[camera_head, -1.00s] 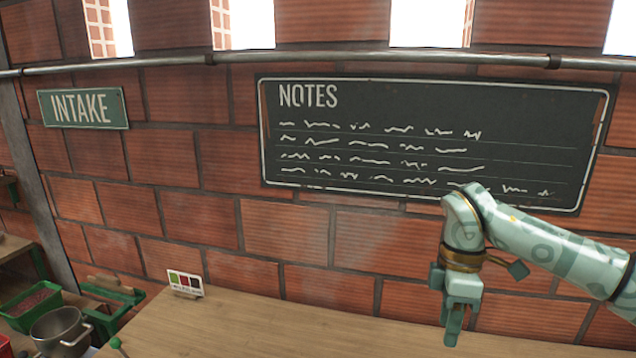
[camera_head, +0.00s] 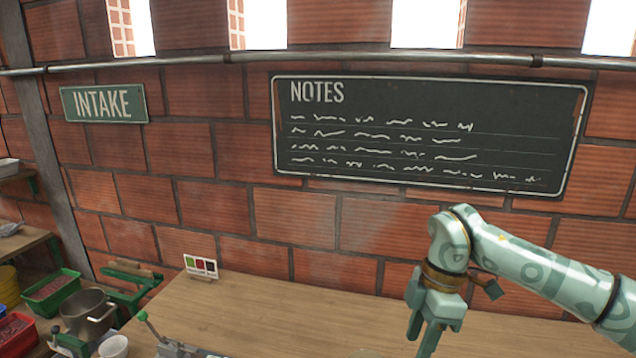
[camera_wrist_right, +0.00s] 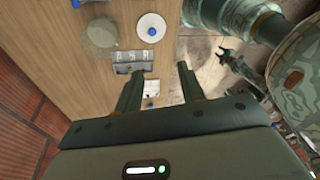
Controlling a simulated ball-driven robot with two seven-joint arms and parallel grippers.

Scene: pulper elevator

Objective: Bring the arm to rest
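My right arm enters the camera_head view from the right. Its pale green patterned gripper (camera_head: 428,325) hangs down in front of the brick wall, above the wooden bench (camera_head: 300,315). In the right wrist view the two dark fingers of this gripper (camera_wrist_right: 160,88) stand apart with nothing held between them. The bench top (camera_wrist_right: 90,75) shows beyond them. My left gripper is outside the camera_head view. A small dark claw-like shape (camera_wrist_right: 232,58) in the wrist view may be it, too small and dark to read its fingers.
A small colour card (camera_head: 200,266) stands at the bench's back. A green-knobbed lever device (camera_head: 160,340) is at the front. Left are a metal pot (camera_head: 88,312) and a green bin (camera_head: 50,292). The bench's middle looks clear.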

